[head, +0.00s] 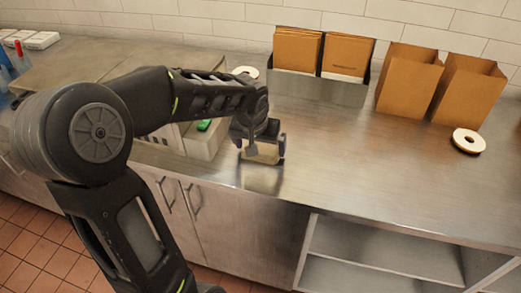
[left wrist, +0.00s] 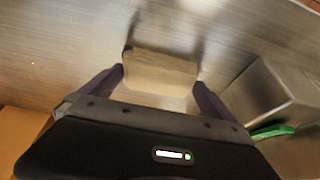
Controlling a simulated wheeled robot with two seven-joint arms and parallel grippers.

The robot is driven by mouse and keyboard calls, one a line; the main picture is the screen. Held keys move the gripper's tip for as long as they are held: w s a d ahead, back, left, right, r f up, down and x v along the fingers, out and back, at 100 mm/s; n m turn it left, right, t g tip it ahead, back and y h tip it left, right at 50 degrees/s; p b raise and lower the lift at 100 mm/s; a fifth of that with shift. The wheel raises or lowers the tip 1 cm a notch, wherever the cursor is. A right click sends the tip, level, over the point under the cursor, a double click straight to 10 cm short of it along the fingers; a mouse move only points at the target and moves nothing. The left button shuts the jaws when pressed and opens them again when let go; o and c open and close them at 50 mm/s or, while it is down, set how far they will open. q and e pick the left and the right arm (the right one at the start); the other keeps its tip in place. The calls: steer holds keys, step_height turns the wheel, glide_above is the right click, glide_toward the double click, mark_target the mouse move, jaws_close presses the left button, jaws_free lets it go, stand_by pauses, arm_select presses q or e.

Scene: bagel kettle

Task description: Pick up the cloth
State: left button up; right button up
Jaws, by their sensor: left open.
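The cloth (head: 262,154) is a beige folded piece on the steel counter near its front edge. In the left wrist view the cloth (left wrist: 160,72) lies ahead of and between my fingers, with a paler part nearer the palm. My left gripper (head: 263,147) is open above the cloth, one finger on each side; in the wrist view the gripper (left wrist: 160,88) shows gaps beside the fingers. I cannot tell whether the fingers touch the cloth. My right gripper is not in view.
A metal bin (head: 203,143) with a green item (head: 204,125) stands just left of the gripper. The counter's right middle is clear.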

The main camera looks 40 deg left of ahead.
mark_target(260, 148)
arm_select(q)
steer(key=c, duration=1.2)
steer(key=shift+o, duration=0.2)
steer(key=shift+r, duration=0.1)
step_height(260, 148, up, 10)
stand_by(0.4)
steer(key=o, duration=0.7)
steer(key=c, duration=0.6)
